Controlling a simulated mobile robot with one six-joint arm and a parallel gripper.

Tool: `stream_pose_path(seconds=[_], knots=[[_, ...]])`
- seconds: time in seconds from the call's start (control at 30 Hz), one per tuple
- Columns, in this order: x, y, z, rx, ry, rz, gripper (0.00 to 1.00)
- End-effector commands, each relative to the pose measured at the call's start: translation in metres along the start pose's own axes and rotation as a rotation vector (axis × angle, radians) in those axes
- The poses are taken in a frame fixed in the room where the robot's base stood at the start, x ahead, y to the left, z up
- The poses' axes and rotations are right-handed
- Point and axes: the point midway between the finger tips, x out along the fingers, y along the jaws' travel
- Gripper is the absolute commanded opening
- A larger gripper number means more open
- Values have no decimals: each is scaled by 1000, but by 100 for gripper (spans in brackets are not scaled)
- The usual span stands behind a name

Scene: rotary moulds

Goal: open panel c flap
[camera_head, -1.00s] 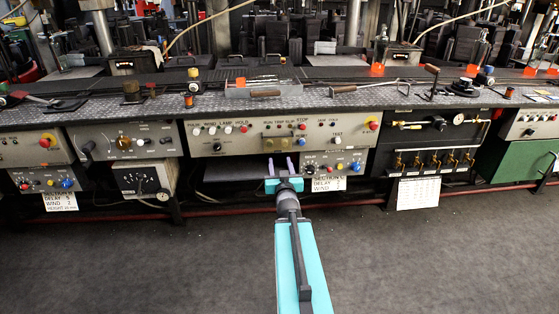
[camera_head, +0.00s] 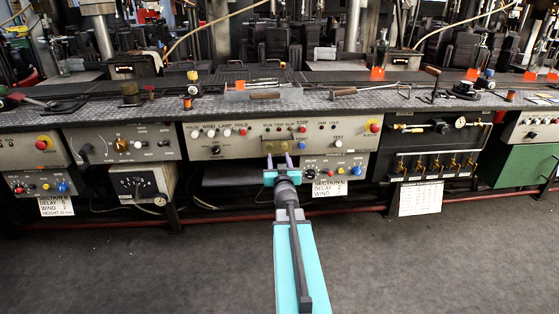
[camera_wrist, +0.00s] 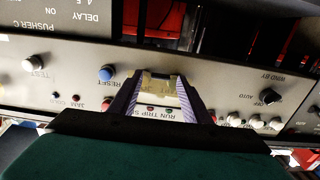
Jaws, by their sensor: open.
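The centre control panel (camera_head: 235,141) has a row of lamps and buttons. A small brass-coloured flap or plate (camera_head: 276,147) sits on it below the RUN, TRIP and SLIP labels. My gripper (camera_head: 279,161) is open, with its two pale purple fingers pointing up at the panel just below this plate. In the wrist view the panel appears upside down. The plate (camera_wrist: 158,88) shows between the two fingers of my gripper (camera_wrist: 162,77). I cannot tell whether the fingers touch it.
A blue RESET button (camera_wrist: 106,73) lies close beside the fingers. A smaller box with knobs (camera_head: 335,166) hangs below the panel at the right. The tread-plate bench top (camera_head: 220,113) juts out above, with tools on it. The grey floor in front is clear.

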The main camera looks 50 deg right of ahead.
Motion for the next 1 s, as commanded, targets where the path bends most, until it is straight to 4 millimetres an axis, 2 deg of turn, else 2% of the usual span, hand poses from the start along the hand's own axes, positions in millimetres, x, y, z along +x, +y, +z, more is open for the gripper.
stream_pose_path(seconds=[0.37, 0.4, 0.6, 0.67, 0.73, 0.77, 1.0], knots=[[3, 0, 0, 0, 0, 0, 44], [3, 0, 0, 0, 0, 0, 42], [3, 0, 0, 0, 0, 0, 8], [3, 0, 0, 0, 0, 0, 0], [3, 0, 0, 0, 0, 0, 0], [10, 8, 0, -3, 0, 3, 0], [5, -2, -1, 1, -6, -1, 0]])
